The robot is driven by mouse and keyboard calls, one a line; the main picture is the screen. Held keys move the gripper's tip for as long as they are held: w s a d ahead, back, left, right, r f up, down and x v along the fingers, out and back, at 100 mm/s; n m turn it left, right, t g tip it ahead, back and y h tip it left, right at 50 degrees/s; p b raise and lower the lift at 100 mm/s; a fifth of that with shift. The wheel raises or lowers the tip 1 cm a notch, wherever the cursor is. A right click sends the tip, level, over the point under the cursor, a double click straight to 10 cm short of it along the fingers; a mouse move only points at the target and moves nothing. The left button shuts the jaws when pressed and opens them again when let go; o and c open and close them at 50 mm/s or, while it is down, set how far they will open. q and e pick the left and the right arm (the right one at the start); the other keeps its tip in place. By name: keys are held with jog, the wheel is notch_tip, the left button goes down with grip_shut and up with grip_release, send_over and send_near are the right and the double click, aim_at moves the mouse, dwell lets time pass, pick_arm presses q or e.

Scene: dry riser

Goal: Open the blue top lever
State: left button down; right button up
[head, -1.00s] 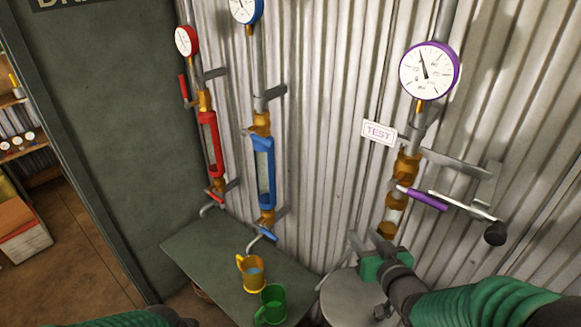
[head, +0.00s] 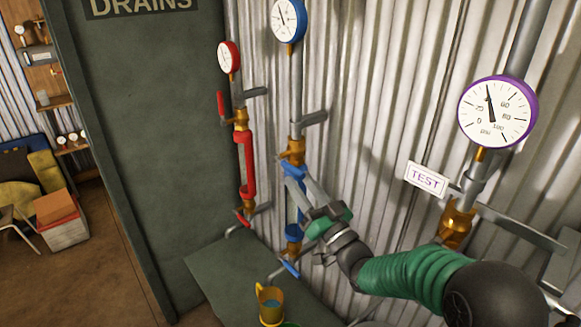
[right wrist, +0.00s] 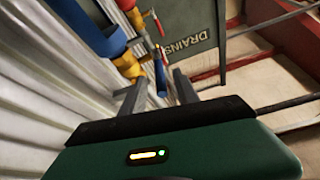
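The blue pipe carries a blue gauge (head: 289,20), a brass valve (head: 293,150) and a blue-framed sight tube (head: 292,210). The blue top lever (right wrist: 161,80) shows in the right wrist view as a short blue handle at a brass fitting. In the head view, blue shows just below the upper brass valve, partly covered by my fingers. My right gripper (head: 311,195) is at the upper part of the blue pipe. Its two grey fingers (right wrist: 156,97) are apart, with the lever between them in the picture; contact cannot be told. My left gripper is out of view.
A red pipe with a red gauge (head: 229,57) stands left of the blue one. A purple gauge (head: 497,112) and TEST sign (head: 426,180) are at the right. A yellow mug (head: 270,303) stands on the dark table (head: 222,285) below. A blue bottom lever (head: 290,268) hangs lower.

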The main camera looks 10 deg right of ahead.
aim_at(291, 171)
jog(key=w, duration=0.1)
jog(key=w+r, duration=0.1)
jog(key=w, duration=0.1)
jog(key=shift+a+r, duration=0.3)
jog(key=shift+w+a, duration=0.2)
jog(key=shift+a, duration=0.6)
jog(key=c, duration=0.4)
jog(key=shift+d, duration=0.3)
grip_shut()
